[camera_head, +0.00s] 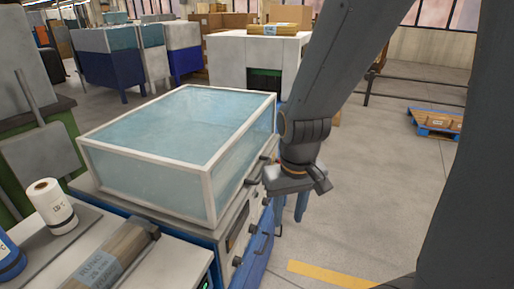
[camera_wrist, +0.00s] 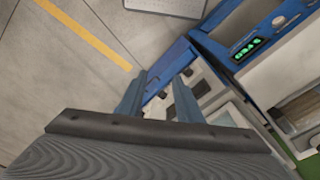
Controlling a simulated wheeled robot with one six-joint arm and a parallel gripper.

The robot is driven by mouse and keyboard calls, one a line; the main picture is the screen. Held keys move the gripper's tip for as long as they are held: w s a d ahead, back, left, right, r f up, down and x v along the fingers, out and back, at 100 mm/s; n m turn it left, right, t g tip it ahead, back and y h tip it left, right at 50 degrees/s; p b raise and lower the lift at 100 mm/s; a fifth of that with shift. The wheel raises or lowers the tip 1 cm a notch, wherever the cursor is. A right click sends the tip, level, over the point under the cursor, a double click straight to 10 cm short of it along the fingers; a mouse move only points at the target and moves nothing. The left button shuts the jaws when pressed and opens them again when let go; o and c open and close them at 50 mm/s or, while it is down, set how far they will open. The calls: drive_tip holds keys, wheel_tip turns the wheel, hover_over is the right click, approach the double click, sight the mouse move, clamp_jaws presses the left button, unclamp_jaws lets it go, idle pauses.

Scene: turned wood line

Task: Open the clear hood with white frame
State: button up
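The clear hood with white frame (camera_head: 208,180) sits lowered over a blue and white machine (camera_head: 262,235) in the head view. Its panes are bluish and see-through. Small dark fittings (camera_head: 250,182) show along its right-hand side. My gripper (camera_head: 289,217) hangs just right of the hood's right side, pointing down past the machine's front. It also shows in the wrist view (camera_wrist: 158,92), where its two fingers are apart with nothing between them. Part of the machine's front lies beyond the fingers there. I cannot tell whether the gripper touches the machine.
A bench (camera_head: 165,268) with a wrapped package (camera_head: 112,258) and a white roll (camera_head: 50,205) stands at the lower left. A white machine (camera_head: 258,55) is behind. A blue pallet (camera_head: 433,124) and dark railing (camera_head: 415,80) are at right. Floor right of the machine is clear.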

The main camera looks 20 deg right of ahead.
sight(266, 163)
drive_tip(key=w+d+r+m+y, duration=0.1)
drive_tip(key=w+m, duration=0.1)
drive_tip(key=w, duration=0.7)
drive_tip(key=w+d+r+m+p, duration=0.1)
drive_tip(key=w+m, duration=0.1)
drive_tip(key=w, duration=0.6)
drive_tip(key=w+d+r+m+y, duration=0.1)
drive_tip(key=w+d+m, duration=0.15)
drive_tip(key=w, duration=0.65)
drive_tip(key=shift+w+a+f+p, duration=0.25)
drive_tip(key=shift+a+f+p, duration=0.1)
drive_tip(key=shift+f, duration=0.85)
drive_tip(key=shift+w+a+f+p, duration=0.3)
drive_tip(key=shift+f+p, duration=0.1)
drive_tip(key=shift+f, duration=0.85)
drive_tip(key=shift+w+a+f+p, duration=0.25)
drive_tip(key=shift+a+f+p, duration=0.1)
drive_tip(key=shift+f, duration=0.85)
clamp_jaws()
